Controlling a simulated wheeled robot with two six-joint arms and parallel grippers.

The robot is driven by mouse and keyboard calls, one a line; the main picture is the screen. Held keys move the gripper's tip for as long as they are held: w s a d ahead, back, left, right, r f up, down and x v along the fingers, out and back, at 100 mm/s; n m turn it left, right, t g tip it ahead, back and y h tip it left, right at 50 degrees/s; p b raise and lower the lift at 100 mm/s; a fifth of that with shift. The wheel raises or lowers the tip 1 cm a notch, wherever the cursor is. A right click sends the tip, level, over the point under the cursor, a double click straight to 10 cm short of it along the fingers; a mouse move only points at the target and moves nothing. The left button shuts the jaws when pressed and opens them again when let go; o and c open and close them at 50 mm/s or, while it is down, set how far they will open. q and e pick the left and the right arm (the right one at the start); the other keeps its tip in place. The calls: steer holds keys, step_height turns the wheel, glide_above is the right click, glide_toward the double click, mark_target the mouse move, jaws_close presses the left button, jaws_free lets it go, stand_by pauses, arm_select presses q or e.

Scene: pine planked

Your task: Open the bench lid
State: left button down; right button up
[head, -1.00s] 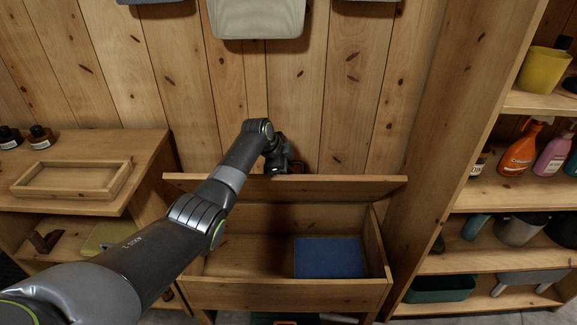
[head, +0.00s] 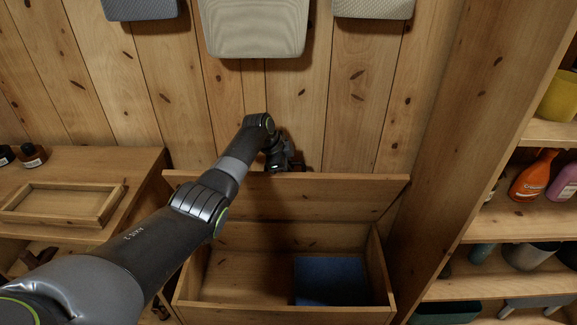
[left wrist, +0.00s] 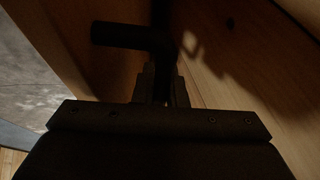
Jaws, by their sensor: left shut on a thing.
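The bench (head: 285,313) stands against the plank wall with its wooden lid (head: 300,197) raised steeply over the open box. My left gripper (head: 283,163) is at the lid's upper edge, partly hidden behind the arm's wrist. In the left wrist view the dark fingers (left wrist: 163,88) are shut on a dark bar-like handle (left wrist: 130,37) beside the lid's wood (left wrist: 235,60). That view is very dark, so the exact grip is hard to make out. A blue flat item (head: 330,280) lies inside the box at the right. My right gripper is not in view.
A side table with a shallow wooden tray (head: 65,203) and small dark bottles (head: 33,155) stands at the left. Shelves with an orange bottle (head: 532,176) and pots stand at the right. Grey padded panels (head: 255,25) hang on the wall above.

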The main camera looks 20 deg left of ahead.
arm_select(q)
steer(key=shift+r, duration=0.1)
steer(key=c, duration=1.5)
jaws_free()
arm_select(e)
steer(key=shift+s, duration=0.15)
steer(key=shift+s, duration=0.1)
arm_select(q)
steer(key=shift+s+a+r+p, duration=0.2)
steer(key=shift+a+r+p, duration=0.1)
steer(key=shift+r, duration=0.2)
steer(key=p+v, duration=0.1)
steer(key=v, duration=1.5)
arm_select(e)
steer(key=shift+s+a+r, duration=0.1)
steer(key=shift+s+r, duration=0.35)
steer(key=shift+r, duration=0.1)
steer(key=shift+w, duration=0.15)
